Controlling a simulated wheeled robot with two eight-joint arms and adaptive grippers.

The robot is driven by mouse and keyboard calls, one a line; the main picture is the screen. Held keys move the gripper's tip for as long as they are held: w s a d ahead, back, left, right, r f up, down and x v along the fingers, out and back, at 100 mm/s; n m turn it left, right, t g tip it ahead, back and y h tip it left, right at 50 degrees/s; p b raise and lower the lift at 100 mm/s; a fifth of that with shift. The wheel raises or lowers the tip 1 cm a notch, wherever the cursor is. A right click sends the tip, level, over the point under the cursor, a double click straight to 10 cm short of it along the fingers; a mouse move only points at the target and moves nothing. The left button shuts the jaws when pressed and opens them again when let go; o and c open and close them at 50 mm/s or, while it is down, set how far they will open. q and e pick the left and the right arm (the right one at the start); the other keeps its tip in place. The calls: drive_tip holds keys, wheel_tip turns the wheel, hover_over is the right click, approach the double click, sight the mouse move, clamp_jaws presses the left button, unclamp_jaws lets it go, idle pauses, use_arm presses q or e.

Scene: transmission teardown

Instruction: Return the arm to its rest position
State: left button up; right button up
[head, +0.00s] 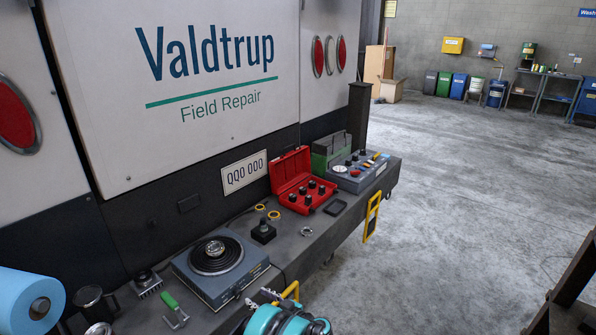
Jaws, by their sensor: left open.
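My left gripper (257,297) is at the bottom middle of the head view, with its two grey fingers spread and nothing seen between them. The teal part of my left arm (288,320) is behind it at the bottom edge. The gripper appears over or near the front edge of the dark bench (325,233); its height above it is hard to tell. A grey unit with a round dark coiled top (218,256) is on the bench to its upper left. My right gripper is not in view.
The bench also bears an open red case (300,184), a grey control box (358,172), a green box (330,150), a black block with a knob (263,232), a green-handled tool (175,309) and a blue roll (28,300). Yellow handles (372,215) jut from its front. The concrete floor (460,190) is clear.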

use_arm(q)
drive_tip(key=s+a+r+m+g+h, duration=0.25)
drive_tip(key=s+a+r, duration=0.2)
drive_tip(key=r, duration=0.35)
drive_tip(key=s+a+r+m+g+h, duration=0.1)
drive_tip(key=s+a+r+m+h, duration=0.3)
drive_tip(key=r, duration=0.4)
drive_tip(key=s+d+r+m+h, duration=0.1)
drive_tip(key=s+d+h, duration=0.1)
drive_tip(key=s, duration=0.9)
drive_tip(key=s+d+r+m+h, duration=0.1)
drive_tip(key=s+h, duration=0.3)
drive_tip(key=s, duration=0.8)
drive_tip(key=shift+s+d+r+t, duration=0.15)
drive_tip(key=shift+d+r+t, duration=0.2)
drive_tip(key=shift+d+t, duration=0.1)
